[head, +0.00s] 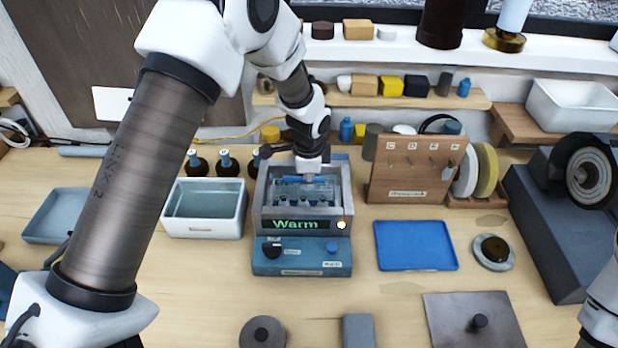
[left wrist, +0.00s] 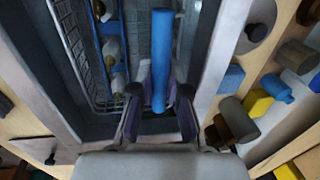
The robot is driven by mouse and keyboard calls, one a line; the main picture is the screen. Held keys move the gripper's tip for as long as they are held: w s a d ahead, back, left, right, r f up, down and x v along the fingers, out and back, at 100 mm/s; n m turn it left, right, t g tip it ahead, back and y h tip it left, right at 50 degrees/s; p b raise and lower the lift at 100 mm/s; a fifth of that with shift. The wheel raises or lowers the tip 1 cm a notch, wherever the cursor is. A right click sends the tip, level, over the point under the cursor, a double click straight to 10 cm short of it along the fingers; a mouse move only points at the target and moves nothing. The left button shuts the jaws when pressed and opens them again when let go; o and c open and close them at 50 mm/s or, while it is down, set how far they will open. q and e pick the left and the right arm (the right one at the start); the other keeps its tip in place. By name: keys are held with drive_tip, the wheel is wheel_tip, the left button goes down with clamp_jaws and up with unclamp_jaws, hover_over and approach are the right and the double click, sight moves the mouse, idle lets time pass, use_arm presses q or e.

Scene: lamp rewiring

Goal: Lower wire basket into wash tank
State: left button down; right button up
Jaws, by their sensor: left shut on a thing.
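The wash tank (head: 346,197) is a grey metal box on a blue base, with a lit green "Warm" display on its front. The wire basket (head: 280,201) sits within the tank opening, with several small parts in it. In the left wrist view the basket's mesh (left wrist: 72,50) lies inside the tank walls (left wrist: 212,50). I cannot tell whether it rests on the bottom. My left gripper (head: 306,172) is above the back of the tank, shut on the basket's blue handle (left wrist: 161,60); its fingers (left wrist: 158,108) sit either side of it. My right gripper is not in view.
A pale tub (head: 205,228) stands close left of the tank, with dark bottles (head: 228,163) behind it. A blue tray (head: 416,246) and a wooden peg rack (head: 415,170) are to the right. The bench in front of the tank is partly clear.

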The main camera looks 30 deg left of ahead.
use_arm(q)
drive_tip(key=shift+f, duration=0.2)
drive_tip(key=c, duration=1.1)
unclamp_jaws()
drive_tip(key=shift+r, duration=0.1)
drive_tip(key=r, duration=0.4)
drive_tip(key=s+r, duration=0.1)
drive_tip(key=r, duration=0.2)
drive_tip(key=s+d+r, duration=0.1)
drive_tip(key=r, duration=0.3)
drive_tip(key=shift+r, duration=0.35)
